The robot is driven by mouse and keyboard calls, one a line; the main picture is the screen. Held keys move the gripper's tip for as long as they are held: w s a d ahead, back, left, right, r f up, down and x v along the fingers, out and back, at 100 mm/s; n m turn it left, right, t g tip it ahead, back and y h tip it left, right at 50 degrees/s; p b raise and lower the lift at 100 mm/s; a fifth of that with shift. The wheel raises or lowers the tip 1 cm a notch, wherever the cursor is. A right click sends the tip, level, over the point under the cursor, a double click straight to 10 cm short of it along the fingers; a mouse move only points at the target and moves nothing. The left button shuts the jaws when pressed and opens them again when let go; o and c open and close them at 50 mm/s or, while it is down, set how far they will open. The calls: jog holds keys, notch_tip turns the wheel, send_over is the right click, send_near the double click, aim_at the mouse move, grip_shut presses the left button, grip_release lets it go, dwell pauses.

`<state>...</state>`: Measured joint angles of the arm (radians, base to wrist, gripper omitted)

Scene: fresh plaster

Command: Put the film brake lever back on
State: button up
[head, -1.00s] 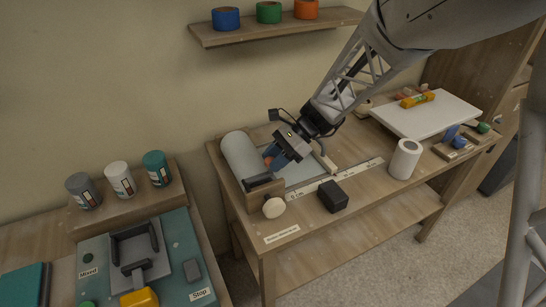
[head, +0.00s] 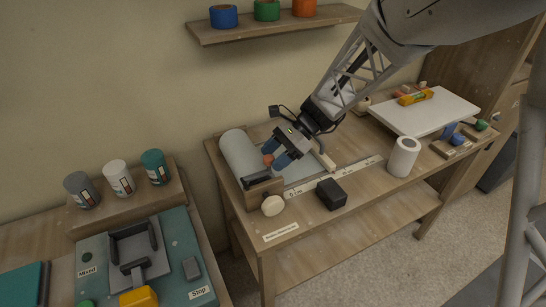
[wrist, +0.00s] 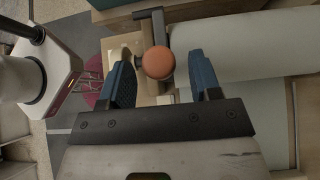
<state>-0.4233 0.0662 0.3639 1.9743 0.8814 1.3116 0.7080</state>
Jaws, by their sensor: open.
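A round orange-brown knob (wrist: 158,62) shows in the wrist view, with a dark bar (wrist: 158,28) running beside and behind it; I take these as the brake lever. In the head view the knob (head: 268,159) shows beside the pale film roll (head: 240,153), near a wooden end stand (head: 264,193) with a black piece on it. My gripper (head: 276,151) is open. In the wrist view its two blue fingers (wrist: 160,70) stand apart on either side of the knob, with gaps to both. How the lever's foot is seated is hidden.
A cream round knob (head: 272,205) is at the stand's front. A black block (head: 331,194), a white roll (head: 403,157) and a ruler strip (head: 335,175) lie to the right. A white board (head: 425,112) is farther back. The table's front middle is clear.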

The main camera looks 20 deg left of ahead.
jog(key=v, duration=0.7)
jog(key=shift+d, duration=0.15)
dwell(0.4)
jog(key=s+d+r+n+t+h, duration=0.2)
jog(key=s+d+n+t, duration=0.1)
jog(key=s+d, duration=0.5)
jog(key=s+d+r+n+t+h, duration=0.3)
jog(key=s+d, duration=0.5)
jog(key=d, duration=0.6)
jog(key=s+d+r+n+t+h, duration=0.2)
jog(key=s+d+r+t, duration=0.1)
jog(key=s+d, duration=0.6)
jog(key=shift+d+r+n+t+h, duration=0.25)
jog(key=shift+d+n+t, duration=0.2)
jog(key=shift+d, duration=0.75)
